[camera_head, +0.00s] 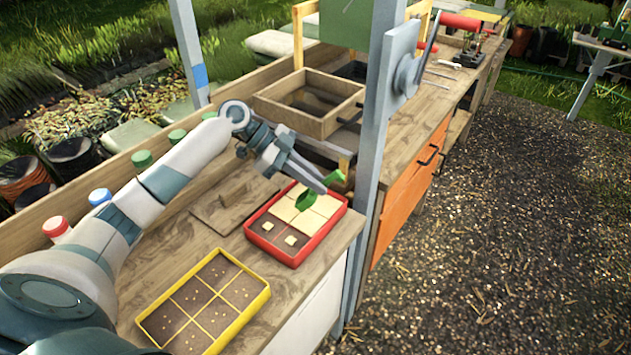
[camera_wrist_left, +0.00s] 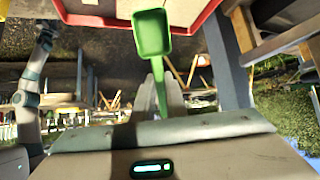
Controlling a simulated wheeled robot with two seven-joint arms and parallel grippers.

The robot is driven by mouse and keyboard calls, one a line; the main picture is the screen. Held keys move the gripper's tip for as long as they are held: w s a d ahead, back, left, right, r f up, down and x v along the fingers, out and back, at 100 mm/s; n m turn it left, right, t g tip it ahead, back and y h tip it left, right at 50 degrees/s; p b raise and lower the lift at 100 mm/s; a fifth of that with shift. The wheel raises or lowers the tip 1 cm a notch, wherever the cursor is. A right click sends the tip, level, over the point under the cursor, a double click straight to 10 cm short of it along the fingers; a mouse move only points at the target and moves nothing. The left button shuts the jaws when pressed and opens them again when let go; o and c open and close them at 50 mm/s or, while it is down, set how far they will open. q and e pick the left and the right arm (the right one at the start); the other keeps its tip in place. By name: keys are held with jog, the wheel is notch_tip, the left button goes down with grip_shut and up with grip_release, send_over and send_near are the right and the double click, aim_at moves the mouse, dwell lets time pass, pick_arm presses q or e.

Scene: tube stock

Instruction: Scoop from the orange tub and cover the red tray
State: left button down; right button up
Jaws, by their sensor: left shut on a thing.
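My left gripper (camera_head: 316,182) is shut on a green scoop (camera_head: 306,200) and holds it above the red tray (camera_head: 291,259). In the left wrist view the scoop (camera_wrist_left: 152,34) extends out ahead of the fingers, and its bowl looks empty. The red tray is divided into cells. The cells towards the back show a pale, flat cover; the two nearest cells show brown soil with a small pale patch on each. The arm and scoop hide part of the tray. I cannot make out an orange tub. My right gripper is not in view.
A yellow tray (camera_head: 262,303) with seed-dotted soil cells lies nearer on the bench. Jars with red (camera_head: 55,226), blue and green lids line the bench's left edge. A wooden box (camera_head: 320,117) stands behind. A grey post (camera_head: 374,150) rises right of the red tray.

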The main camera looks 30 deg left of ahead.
aim_at(323, 181)
pick_arm(q)
jog(key=shift+r+y+p, duration=0.4)
jog(key=shift+r+p, duration=0.15)
jog(key=shift+p, duration=0.6)
notch_tip(323, 181, up, 3)
jog(key=y+p, duration=0.2)
jog(key=p, duration=0.3)
jog(key=g+y+p, duration=0.1)
jog(key=y+p, duration=0.2)
jog(key=p, duration=0.3)
jog(key=shift+g, duration=0.3)
jog(key=shift+d+r+y, duration=0.15)
jog(key=shift+y, duration=0.15)
jog(key=shift+r+g+y, duration=0.3)
jog(key=shift+y, duration=0.6)
